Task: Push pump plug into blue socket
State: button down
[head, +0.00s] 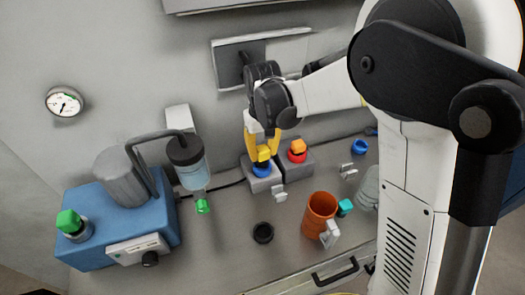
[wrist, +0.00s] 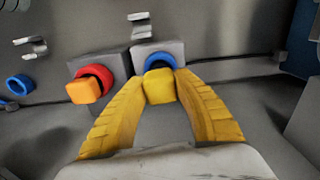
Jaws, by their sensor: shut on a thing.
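A yellow plug (wrist: 159,87) sits between the yellow fingertips of my gripper (wrist: 160,90) in the wrist view. My gripper is shut on it. The blue socket (wrist: 153,57) is a blue ring on a grey block, directly behind the plug. In the head view my gripper (head: 263,150) points down over the blue socket (head: 261,170), with the yellow plug (head: 263,154) at the ring. The plug hides the socket's opening, so I cannot tell how deep it sits. No label shows on the plug.
An orange plug (head: 298,146) stands in the red socket (head: 297,156) right beside the blue one. A blue machine (head: 110,222) stands at the left. An orange-brown cup (head: 319,215), a black ring (head: 263,233) and a loose blue ring (head: 360,146) are on the bench.

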jog(key=shift+f+b, duration=0.85)
jog(key=shift+f, duration=0.4)
jog(key=shift+f+b, duration=0.35)
jog(key=shift+b, duration=0.2)
dwell(1.1)
jog(key=c, duration=0.9)
grip_release()
jog(key=shift+c, duration=0.2)
notch_tip(320, 180, up, 12)
jog(key=shift+d, duration=0.1)
jog(key=s+d+m+t+b, duration=0.1)
jog(key=s+d+m+t, duration=0.2)
jog(key=s+d+t, duration=0.4)
jog(key=s+d+r, duration=0.1)
jog(key=s+d, duration=0.7)
jog(key=s, duration=0.2)
jog(key=shift+s+m, duration=0.35)
jog(key=shift+m, duration=0.05)
